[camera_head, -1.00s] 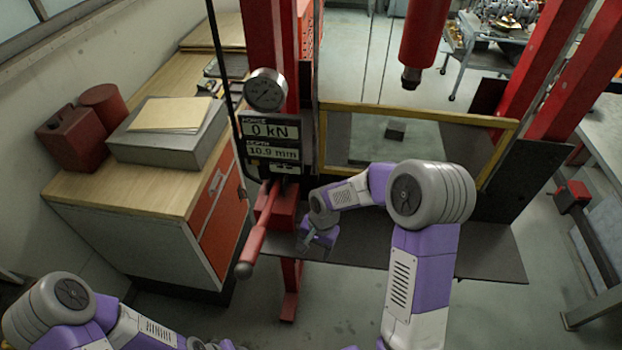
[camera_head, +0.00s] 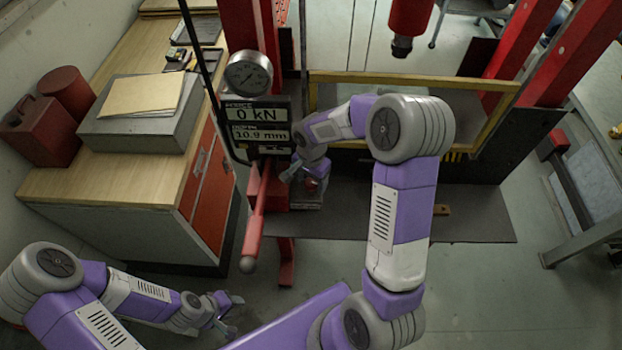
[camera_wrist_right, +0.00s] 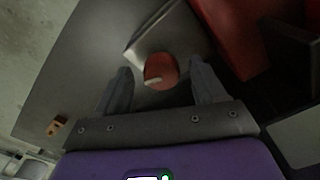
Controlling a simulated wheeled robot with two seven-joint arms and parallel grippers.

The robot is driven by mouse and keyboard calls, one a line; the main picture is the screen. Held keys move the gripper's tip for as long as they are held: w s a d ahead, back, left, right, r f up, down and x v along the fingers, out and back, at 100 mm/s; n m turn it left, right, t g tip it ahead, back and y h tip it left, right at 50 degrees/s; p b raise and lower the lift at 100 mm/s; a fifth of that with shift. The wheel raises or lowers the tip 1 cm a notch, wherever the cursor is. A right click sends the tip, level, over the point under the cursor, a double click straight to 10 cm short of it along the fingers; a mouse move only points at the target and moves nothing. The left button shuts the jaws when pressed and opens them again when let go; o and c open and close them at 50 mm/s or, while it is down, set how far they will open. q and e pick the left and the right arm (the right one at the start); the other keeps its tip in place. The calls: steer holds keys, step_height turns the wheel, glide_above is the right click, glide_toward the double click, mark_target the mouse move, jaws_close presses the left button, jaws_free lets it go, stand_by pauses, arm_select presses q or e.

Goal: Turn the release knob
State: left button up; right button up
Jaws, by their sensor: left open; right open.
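The release knob (camera_wrist_right: 161,71) is a round red knob with a pale mark, mounted on a grey metal block (camera_wrist_right: 150,35). In the right wrist view it lies between the fingers of my right gripper (camera_wrist_right: 160,84), which is open. I cannot tell whether either finger touches it. In the head view the knob (camera_head: 311,183) shows small and partly hidden below my right gripper (camera_head: 297,172), beside the red pump with its lever. My left gripper (camera_head: 233,312) is open and empty at the lower left, away from the press.
The red pump lever (camera_head: 257,220) slants down just left of my right gripper. The display panel (camera_head: 257,126) reads 0 kN and 10.9 mm, under a round gauge (camera_head: 249,74). A yellow frame (camera_head: 400,78) stands behind my right arm. A wooden cabinet (camera_head: 110,180) is at left.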

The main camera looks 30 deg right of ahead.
steer(key=shift+w+f, duration=0.15)
steer(key=shift+f, duration=0.05)
steer(key=c, duration=1.1)
steer(key=shift+o, duration=0.2)
steer(key=shift+n+b, duration=0.6)
steer(key=shift+n, duration=1.7)
steer(key=o, duration=1.1)
steer(key=shift+c, duration=0.2)
steer(key=shift+r, duration=0.15)
